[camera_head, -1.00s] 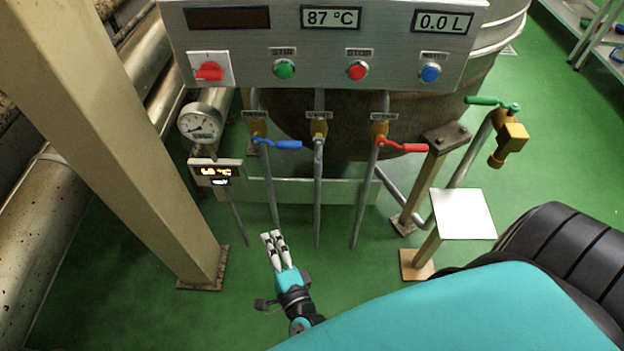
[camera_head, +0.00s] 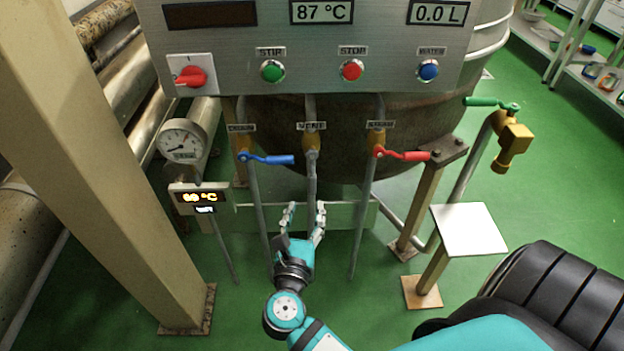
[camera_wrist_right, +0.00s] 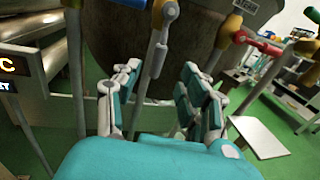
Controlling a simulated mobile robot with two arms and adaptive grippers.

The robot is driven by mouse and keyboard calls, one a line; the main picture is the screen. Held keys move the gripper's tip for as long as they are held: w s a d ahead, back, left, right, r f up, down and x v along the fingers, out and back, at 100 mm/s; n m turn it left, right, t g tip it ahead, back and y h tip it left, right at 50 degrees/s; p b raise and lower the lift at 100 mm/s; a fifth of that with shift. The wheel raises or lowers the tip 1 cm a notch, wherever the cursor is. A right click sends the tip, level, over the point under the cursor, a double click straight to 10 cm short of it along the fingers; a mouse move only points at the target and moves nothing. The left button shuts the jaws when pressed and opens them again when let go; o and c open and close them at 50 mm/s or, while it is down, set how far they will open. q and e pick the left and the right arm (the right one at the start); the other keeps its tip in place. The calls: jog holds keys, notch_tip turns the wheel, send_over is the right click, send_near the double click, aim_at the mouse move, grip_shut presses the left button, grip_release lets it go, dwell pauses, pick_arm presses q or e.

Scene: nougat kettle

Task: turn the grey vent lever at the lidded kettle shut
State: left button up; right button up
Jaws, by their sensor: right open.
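The grey vent lever (camera_head: 312,165) is at the middle yellow valve under the panel, in front of the kettle (camera_head: 400,125). It hangs down along its pipe, and its lower end is hard to tell from the pipe. My right gripper (camera_head: 304,209) is open and empty below the lever, with its fingers pointing up on either side of the pipe line. In the right wrist view the grey lever (camera_wrist_right: 160,52) shows above and between the parted fingers (camera_wrist_right: 160,75); I see no contact. My left gripper is out of view.
A blue lever (camera_head: 268,158) on the left and a red lever (camera_head: 403,155) on the right both point right, close to the grey one. The control panel (camera_head: 390,60) is above. A beige post (camera_head: 95,150) stands left, a white plate on a stand (camera_head: 468,228) right.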

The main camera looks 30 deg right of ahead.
aim_at(311, 183)
jog(key=x, duration=0.9)
jog(key=shift+w+d, duration=0.15)
jog(key=shift+w, duration=0.05)
jog(key=shift+w+d, duration=0.3)
jog(key=shift+d, duration=0.05)
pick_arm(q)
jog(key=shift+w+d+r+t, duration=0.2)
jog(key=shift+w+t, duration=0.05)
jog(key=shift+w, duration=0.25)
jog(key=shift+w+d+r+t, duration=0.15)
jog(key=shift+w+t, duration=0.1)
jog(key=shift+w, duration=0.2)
pick_arm(e)
grip_shut()
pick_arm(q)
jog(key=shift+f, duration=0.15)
pick_arm(e)
jog(key=shift+f, duration=0.25)
